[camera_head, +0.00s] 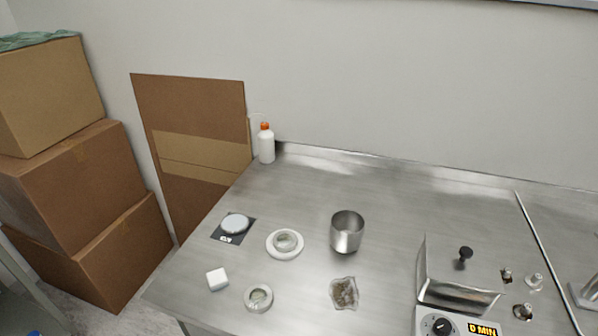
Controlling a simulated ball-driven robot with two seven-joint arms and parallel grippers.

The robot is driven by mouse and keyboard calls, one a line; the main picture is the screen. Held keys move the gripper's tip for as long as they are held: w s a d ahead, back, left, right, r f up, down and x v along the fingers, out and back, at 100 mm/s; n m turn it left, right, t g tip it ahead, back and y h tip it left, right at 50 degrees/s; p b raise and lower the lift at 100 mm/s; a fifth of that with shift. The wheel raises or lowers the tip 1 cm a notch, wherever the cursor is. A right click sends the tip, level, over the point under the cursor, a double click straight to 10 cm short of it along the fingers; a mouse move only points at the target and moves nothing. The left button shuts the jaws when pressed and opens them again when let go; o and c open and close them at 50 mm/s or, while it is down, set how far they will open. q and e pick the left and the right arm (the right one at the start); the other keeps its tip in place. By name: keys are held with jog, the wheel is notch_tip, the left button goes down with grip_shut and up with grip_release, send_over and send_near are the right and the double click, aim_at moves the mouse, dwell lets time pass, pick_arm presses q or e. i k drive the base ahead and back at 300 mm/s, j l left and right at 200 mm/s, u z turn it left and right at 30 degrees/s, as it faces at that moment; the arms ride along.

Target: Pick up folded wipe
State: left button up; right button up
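The folded wipe looks to be the small white block (217,280) lying on the steel table near its left front edge. It is apart from the things around it. Neither of my grippers shows in the head view.
On the steel table (390,205) are a black mat with a white disc (236,223), two white rings (285,243) (258,298), a metal cup (347,232), a small bag (344,293), a bottle (265,143) and a machine (458,290). Cardboard boxes (75,185) stand left.

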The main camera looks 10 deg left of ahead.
aim_at(218, 279)
jog(key=u, duration=1.05)
